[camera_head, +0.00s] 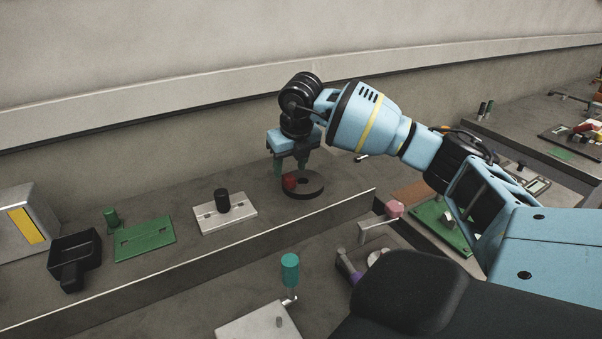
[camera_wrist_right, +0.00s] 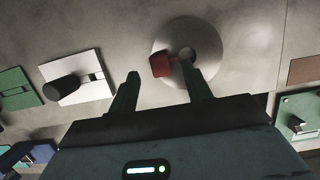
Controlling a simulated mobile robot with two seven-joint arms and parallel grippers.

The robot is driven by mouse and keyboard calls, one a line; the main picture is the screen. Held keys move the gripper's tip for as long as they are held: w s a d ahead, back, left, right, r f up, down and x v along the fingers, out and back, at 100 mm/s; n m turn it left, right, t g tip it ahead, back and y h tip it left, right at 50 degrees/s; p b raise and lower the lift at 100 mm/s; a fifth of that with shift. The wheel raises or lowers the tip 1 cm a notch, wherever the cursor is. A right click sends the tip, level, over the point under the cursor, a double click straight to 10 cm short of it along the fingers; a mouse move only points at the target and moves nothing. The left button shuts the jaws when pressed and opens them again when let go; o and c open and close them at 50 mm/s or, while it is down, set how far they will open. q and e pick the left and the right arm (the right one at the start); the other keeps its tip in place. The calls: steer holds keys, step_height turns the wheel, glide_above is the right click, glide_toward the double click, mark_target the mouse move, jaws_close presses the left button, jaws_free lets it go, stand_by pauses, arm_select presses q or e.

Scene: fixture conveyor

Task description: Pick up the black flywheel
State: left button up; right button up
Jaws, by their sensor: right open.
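The black flywheel (camera_head: 313,192) is a round disc lying flat on the grey bench below my right gripper, with a dark red block (camera_head: 289,183) at its left side. In the right wrist view the flywheel (camera_wrist_right: 205,42) looks grey and shiny, with the red block (camera_wrist_right: 162,65) on its left part. My right gripper (camera_head: 292,172) is open and points down; its green fingers (camera_wrist_right: 158,85) are spread. One finger overlaps the flywheel in the wrist view, beside the red block; I cannot tell whether it touches. My left gripper is out of view.
To the left on the bench are a white plate (camera_head: 237,216) with a black knob (camera_head: 222,200), a green plate (camera_head: 146,239), a black scoop-like tray (camera_head: 75,255) and a grey box (camera_head: 22,215). A teal-topped post (camera_head: 290,270) stands on the lower surface in front.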

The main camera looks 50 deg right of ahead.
mark_target(289, 176)
steer(key=shift+x, duration=1.9)
steer(key=shift+s+r, duration=0.1)
steer(key=shift+s, duration=0.05)
jaws_close()
